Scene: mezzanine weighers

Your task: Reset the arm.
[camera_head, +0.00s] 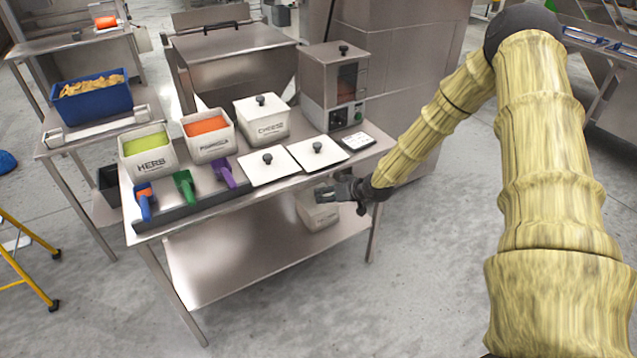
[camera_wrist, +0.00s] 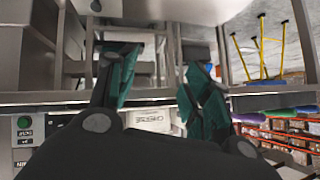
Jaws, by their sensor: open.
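My arm, in a yellow ribbed cover, reaches from the right of the head view toward the front right of the steel table (camera_head: 237,210). The table's edge runs across behind the fingers there.
The table carries an herb bin (camera_head: 148,153), a paprika bin (camera_head: 209,140), a cheese bin (camera_head: 262,122), two loose white lids (camera_head: 268,168), several scoops (camera_head: 184,185) and a steel machine (camera_head: 334,90). A blue chip bin (camera_head: 93,101) stands at left. A yellow stool (camera_head: 25,262) stands lower left.

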